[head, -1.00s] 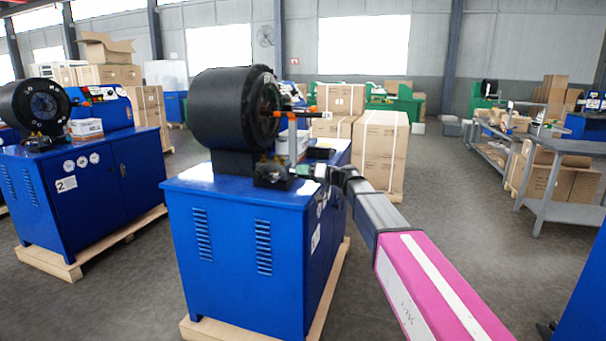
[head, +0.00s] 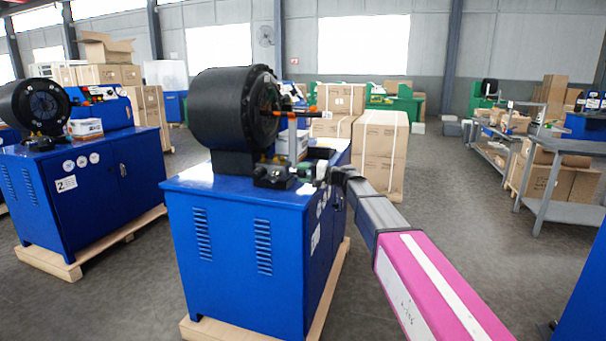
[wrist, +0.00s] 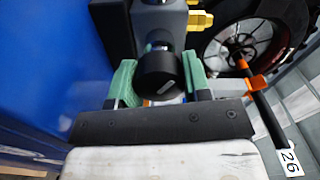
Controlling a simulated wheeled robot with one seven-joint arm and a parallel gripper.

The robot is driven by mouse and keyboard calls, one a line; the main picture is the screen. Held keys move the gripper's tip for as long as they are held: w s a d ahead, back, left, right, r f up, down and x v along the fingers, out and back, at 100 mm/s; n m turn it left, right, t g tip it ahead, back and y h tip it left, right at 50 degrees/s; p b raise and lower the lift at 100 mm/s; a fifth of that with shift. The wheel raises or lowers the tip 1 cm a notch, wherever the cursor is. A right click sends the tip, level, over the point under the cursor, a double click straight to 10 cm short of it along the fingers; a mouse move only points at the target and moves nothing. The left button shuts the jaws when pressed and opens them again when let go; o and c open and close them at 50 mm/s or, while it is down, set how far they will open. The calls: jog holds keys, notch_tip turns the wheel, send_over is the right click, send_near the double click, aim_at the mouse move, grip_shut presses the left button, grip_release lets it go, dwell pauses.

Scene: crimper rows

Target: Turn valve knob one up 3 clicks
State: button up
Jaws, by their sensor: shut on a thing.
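A black round valve knob (wrist: 157,74) with a pale mark on its face sits on a dark valve block (wrist: 160,22) in the wrist view. My gripper (wrist: 159,88) has green finger pads, one on each side of the knob, and is shut on it. In the head view my gripper (head: 310,172) is at the valve block (head: 272,173), on top of the blue cabinet (head: 235,230) below the black crimper drum (head: 222,108). The knob is too small to make out there.
An orange and black rod (wrist: 262,100) with a "26" tag stands right of my gripper in the wrist view. Cartons (head: 380,150) stand behind the cabinet. A second blue machine (head: 75,190) is at left. Open floor (head: 455,250) lies right of the arm.

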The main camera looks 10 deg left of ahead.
jog(key=shift+m, duration=0.3)
jog(key=o, duration=0.9)
jog(key=shift+o, duration=0.2)
jog(key=d, duration=1.1)
jog(key=shift+s, duration=0.45)
